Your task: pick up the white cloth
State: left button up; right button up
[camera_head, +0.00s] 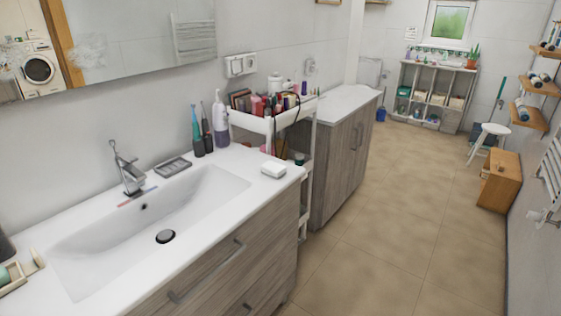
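A small white folded item (273,169), which looks like the white cloth, lies on the right end of the white sink counter (245,160), near its front corner. It looks like a low, soft-edged block. Nothing covers it, and bare counter surrounds it. Neither of my grippers is in view.
A soap dish (173,167), toothbrushes (197,132) and a purple-white bottle (220,124) stand behind the basin (150,215). A loaded white cart (309,150) stands just right of the counter, before a wood-front cabinet (345,160).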

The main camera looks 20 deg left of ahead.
aim_at(275, 170)
jog(key=i, duration=1.45)
jog(key=u, duration=1.7)
